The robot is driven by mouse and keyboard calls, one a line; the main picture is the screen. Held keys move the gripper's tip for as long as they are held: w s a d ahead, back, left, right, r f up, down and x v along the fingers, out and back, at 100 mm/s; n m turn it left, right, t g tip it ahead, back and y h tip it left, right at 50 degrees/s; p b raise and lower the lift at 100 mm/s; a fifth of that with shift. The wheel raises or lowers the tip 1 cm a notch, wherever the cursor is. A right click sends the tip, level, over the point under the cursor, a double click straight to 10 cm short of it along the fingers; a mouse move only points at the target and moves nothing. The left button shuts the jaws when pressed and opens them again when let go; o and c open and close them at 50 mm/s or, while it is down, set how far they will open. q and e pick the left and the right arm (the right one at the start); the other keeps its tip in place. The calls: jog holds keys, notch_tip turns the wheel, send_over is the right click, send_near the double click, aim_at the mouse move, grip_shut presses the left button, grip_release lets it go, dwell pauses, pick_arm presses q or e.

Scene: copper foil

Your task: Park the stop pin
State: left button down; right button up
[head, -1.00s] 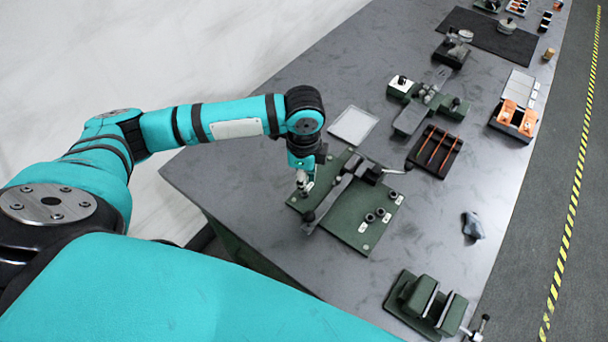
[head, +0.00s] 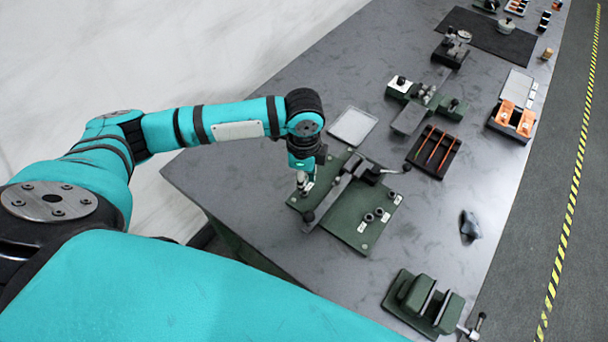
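My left gripper (head: 304,186) points down over the left corner of a green fixture plate (head: 350,236). It is small and partly covered by its own wrist, so I cannot tell whether its fingers are open or shut on a pin. A dark bar (head: 336,196) with a round knob at its near end lies across the plate. A clamp with a black-knobbed lever (head: 385,171) is at its far end. Several dark round bushings (head: 374,214) with small white labels stand on the plate's right part. I cannot make out the stop pin for certain. My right gripper is out of view.
A pale flat tray (head: 353,126) lies behind the plate. A black tray with orange-red rods (head: 434,151) is to its right.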

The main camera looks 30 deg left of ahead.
pick_arm(q)
jog(key=shift+f, duration=0.3)
dwell(0.7)
jog(key=shift+f+b, duration=0.55)
jog(key=shift+f, duration=0.6)
dwell(0.9)
dwell(0.4)
jog(key=c, duration=1.6)
grip_release()
jog(key=shift+r+p, duration=1.55)
jog(key=shift+p, duration=0.75)
jog(key=shift+o, duration=0.3)
